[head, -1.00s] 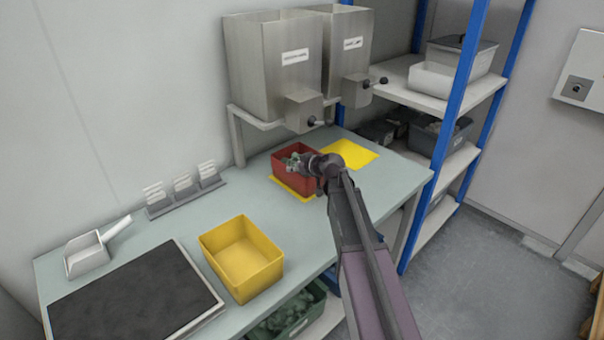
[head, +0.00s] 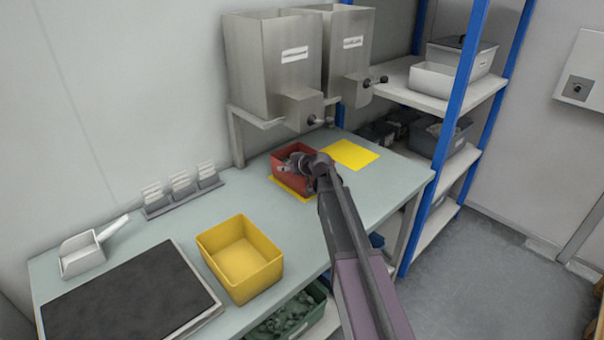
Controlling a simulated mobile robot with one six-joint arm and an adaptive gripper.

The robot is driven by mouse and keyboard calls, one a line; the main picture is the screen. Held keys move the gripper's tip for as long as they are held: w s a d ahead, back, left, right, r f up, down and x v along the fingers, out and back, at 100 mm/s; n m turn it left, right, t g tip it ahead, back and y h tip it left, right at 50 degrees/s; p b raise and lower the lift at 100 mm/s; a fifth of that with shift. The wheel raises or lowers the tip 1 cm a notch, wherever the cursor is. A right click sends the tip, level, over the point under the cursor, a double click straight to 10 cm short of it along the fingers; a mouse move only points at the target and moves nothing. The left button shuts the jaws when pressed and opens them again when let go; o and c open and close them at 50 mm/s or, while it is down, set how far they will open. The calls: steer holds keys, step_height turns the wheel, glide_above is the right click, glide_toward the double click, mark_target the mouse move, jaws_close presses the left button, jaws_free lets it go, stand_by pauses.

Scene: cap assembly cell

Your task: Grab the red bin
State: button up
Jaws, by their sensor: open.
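The red bin (head: 283,178) stands on a yellow mat (head: 287,188) on the pale green bench, below the left steel hopper. My gripper (head: 290,163) is over the bin's open top, at its right side and rim, seen from behind. The fingers are small and partly hidden by the wrist. I cannot tell whether they touch the rim. The bin's right side and most of its inside are hidden by my arm.
Two steel hoppers (head: 268,65) with knobbed outlets hang just above and behind the bin. An empty yellow bin (head: 240,255), a dark mat (head: 130,300) and a white scoop (head: 82,255) lie to the left. A bare yellow mat (head: 350,153) is to the right, before a blue-post shelf (head: 462,110).

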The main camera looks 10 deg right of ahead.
steer(key=shift+c, duration=0.2)
jaws_close()
steer(key=shift+r+p, duration=0.25)
steer(key=shift+p, duration=0.05)
step_height(320, 180, up, 3)
steer(key=p, duration=0.3)
steer(key=shift+s+r, duration=0.15)
steer(key=shift+r, duration=0.1)
steer(key=s+r+p, duration=0.1)
steer(key=s, duration=1.4)
steer(key=shift+s+d, duration=0.35)
steer(key=shift+d, duration=0.05)
